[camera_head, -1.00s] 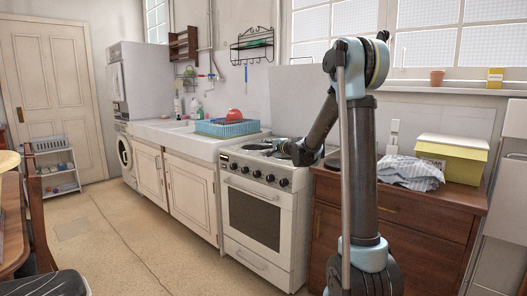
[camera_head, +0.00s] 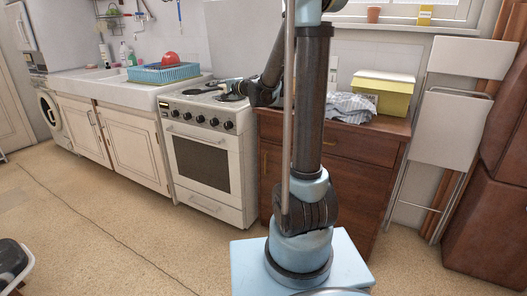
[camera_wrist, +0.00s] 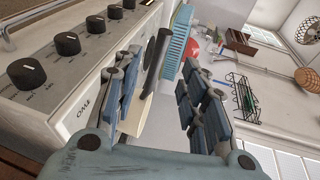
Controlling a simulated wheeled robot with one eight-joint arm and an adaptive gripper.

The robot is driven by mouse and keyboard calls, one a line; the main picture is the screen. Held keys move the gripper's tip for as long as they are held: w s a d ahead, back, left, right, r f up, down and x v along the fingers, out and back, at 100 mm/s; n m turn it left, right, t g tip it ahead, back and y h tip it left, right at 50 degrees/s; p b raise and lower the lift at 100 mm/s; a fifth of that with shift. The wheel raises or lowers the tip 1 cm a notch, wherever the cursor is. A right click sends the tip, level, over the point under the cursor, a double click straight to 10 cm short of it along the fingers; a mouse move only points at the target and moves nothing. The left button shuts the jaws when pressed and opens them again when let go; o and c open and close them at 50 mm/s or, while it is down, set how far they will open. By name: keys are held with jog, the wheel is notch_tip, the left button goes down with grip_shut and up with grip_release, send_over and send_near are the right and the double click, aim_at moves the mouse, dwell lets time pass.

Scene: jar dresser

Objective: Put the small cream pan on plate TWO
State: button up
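My gripper (camera_wrist: 161,66) is open in the wrist view, with a gap between its two fingers. It is low over the white stove (camera_head: 208,150), beside the front knobs. In the head view my gripper (camera_head: 232,86) is small and points left over the stove top. Dark round hot plates (camera_head: 200,92) show on the stove top, and dark plate shapes (camera_wrist: 157,62) also show beyond the fingers. A cream surface (camera_wrist: 132,118) lies behind the left finger; I cannot tell whether it is the pan or the stove. No label TWO is readable.
A blue dish rack (camera_head: 165,73) with a red item (camera_head: 170,58) stands left of the stove. A brown dresser (camera_head: 345,145) on the right carries a striped cloth (camera_head: 347,107) and a yellow box (camera_head: 387,92). Open floor lies in front of the stove.

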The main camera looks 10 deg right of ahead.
jog(key=s+d+f+n+g+h, duration=0.3)
jog(key=s+d+f, duration=0.4)
jog(key=s, duration=0.8)
jog(key=s+d+f+n+g+h, duration=0.3)
jog(key=s+d+f, duration=0.3)
jog(key=s, duration=1)
jog(key=s+d+f+n+g+h, duration=0.3)
jog(key=s+d+f, duration=0.4)
jog(key=s, duration=0.8)
jog(key=shift+s+d+f+n+g+h, duration=0.3)
jog(key=shift+d+n+g+h, duration=0.15)
jog(key=shift+n, duration=0.35)
jog(key=shift+w+f, duration=0.2)
jog(key=shift+w, duration=0.3)
